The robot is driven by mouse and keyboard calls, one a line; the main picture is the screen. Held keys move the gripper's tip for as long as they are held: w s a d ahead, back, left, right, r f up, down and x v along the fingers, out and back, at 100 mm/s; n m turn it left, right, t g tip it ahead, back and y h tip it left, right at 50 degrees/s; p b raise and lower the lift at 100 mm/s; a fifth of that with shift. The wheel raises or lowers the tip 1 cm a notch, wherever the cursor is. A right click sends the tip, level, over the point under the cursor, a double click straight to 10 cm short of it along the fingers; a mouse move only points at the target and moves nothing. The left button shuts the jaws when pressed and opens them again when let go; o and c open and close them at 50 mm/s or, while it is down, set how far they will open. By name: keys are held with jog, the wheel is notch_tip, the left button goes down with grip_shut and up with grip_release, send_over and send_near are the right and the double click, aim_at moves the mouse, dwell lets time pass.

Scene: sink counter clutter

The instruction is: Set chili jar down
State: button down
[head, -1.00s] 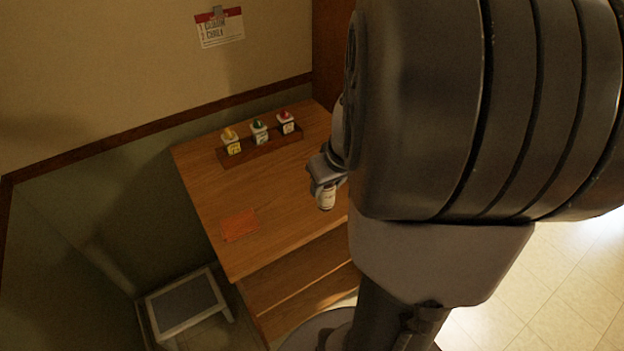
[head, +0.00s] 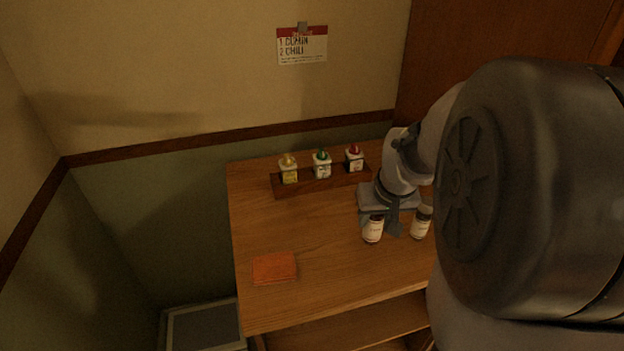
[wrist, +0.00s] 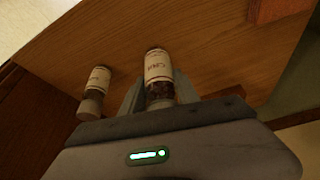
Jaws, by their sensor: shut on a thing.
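My gripper (wrist: 158,88) is shut on the chili jar (wrist: 158,70), with a finger on each side of it. This jar has a white label with small reddish print, too small to read surely, and a dark lower part in the wrist view. In the head view the held jar (head: 373,230) is the left of two jars, in front of my gripper (head: 378,226). It is upright, at or just above the wooden table (head: 330,285); I cannot tell whether it touches. A second similar jar (head: 420,224) stands to its right; it also shows in the wrist view (wrist: 95,90).
A wooden rack (head: 325,184) at the table's back holds yellow-, green- and red-topped containers. An orange cloth (head: 275,268) lies at front left. A card (head: 302,46) on the wall reads "1 cumin 2 chili". The table's middle left is clear.

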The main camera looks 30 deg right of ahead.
aim_at(370, 227)
jog(key=f+b, duration=0.1)
jog(key=f, duration=0.1)
jog(key=f+b, duration=0.1)
jog(key=f, duration=0.1)
jog(key=shift+w+a+b, duration=0.15)
jog(key=shift+w+b, duration=0.15)
jog(key=shift+w, duration=0.1)
jog(key=shift+r, duration=0.25)
jog(key=shift+f, duration=0.1)
jog(key=c, duration=1.3)
grip_release()
jog(key=shift+f, duration=0.1)
jog(key=shift+c, duration=0.2)
jog(key=o, duration=0.4)
jog(key=shift+o, duration=0.2)
jog(key=a+p+v, duration=0.1)
jog(key=p+v, duration=0.5)
jog(key=v, duration=0.7)
jog(key=s+a+r+t+y, duration=0.1)
jog(key=s+a, duration=0.3)
jog(key=a, duration=0.8)
jog(key=s+a+r+y, duration=0.1)
jog(key=s+a, duration=0.3)
jog(key=a, duration=0.8)
jog(key=shift+a+r+n+t+y, duration=0.15)
jog(key=shift+r+n+t+y, duration=0.2)
jog(key=shift+y, duration=0.55)
